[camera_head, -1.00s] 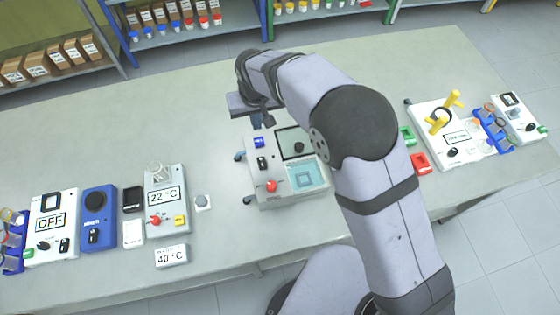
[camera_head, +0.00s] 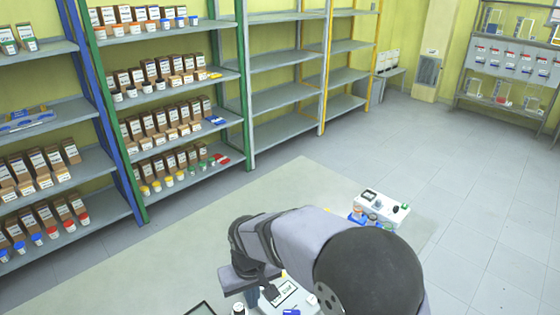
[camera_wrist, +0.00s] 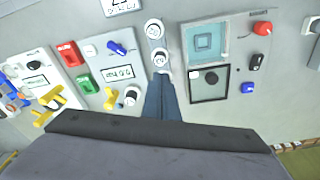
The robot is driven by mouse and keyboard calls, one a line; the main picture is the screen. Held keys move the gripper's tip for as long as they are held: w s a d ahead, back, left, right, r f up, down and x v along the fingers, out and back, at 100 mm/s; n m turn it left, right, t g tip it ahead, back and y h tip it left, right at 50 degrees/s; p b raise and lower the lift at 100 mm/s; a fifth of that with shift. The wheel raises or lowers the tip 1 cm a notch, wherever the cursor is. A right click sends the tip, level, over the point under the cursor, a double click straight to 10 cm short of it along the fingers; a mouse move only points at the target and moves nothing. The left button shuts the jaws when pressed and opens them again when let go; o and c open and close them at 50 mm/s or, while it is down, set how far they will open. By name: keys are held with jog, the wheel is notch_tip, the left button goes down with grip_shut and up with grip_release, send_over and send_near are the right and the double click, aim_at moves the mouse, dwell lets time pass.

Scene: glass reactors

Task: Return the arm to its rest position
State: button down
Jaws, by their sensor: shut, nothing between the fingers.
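My gripper shows in the wrist view (camera_wrist: 161,98) as two blue-grey fingers pressed together with nothing between them. The fingers point down at the bench, near two white round-topped items (camera_wrist: 158,60) on the pale worktop; I cannot tell the height. In the head view my arm is bent across the bottom of the picture, its wrist above the bench (camera_head: 165,255). The fingers are mostly cut off or hidden there.
In the wrist view, a device with a teal window (camera_wrist: 205,43) and red knob stands right of the fingers. Devices with red, green and yellow parts (camera_wrist: 88,62) stand left. The head view shows stocked shelves (camera_head: 165,75) behind the bench and clear floor (camera_head: 400,140) to the right.

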jog(key=s+d+f+m, duration=0.1)
jog(key=s+d+m, duration=0.1)
jog(key=s+d, duration=0.5)
jog(key=s+d+m+g+b, duration=0.1)
jog(key=s+d+m, duration=0.2)
jog(key=s+d, duration=0.4)
jog(key=d, duration=0.8)
jog(key=shift+f, duration=0.35)
jog(key=w+a+r+n, duration=0.1)
jog(key=w+a+n, duration=0.3)
jog(key=w+a, duration=0.45)
jog(key=w+a+r+n, duration=0.1)
jog(key=w+a+n, duration=0.35)
jog(key=a, duration=0.75)
jog(key=s+a+f+n+y+p, duration=0.1)
jog(key=s+a+n, duration=0.2)
jog(key=a, duration=1)
jog(key=s+a+f+n+y, duration=0.15)
jog(key=a+n, duration=0.25)
jog(key=a, duration=0.9)
jog(key=shift+m+h, duration=0.25)
jog(key=shift+h, duration=0.1)
jog(key=shift+s+f+b, duration=0.2)
jog(key=shift+f+b, duration=0.95)
jog(key=shift+f, duration=0.5)
jog(key=shift+s+f+b, duration=0.15)
jog(key=shift+f+b, duration=1)
jog(key=shift+f, duration=0.5)
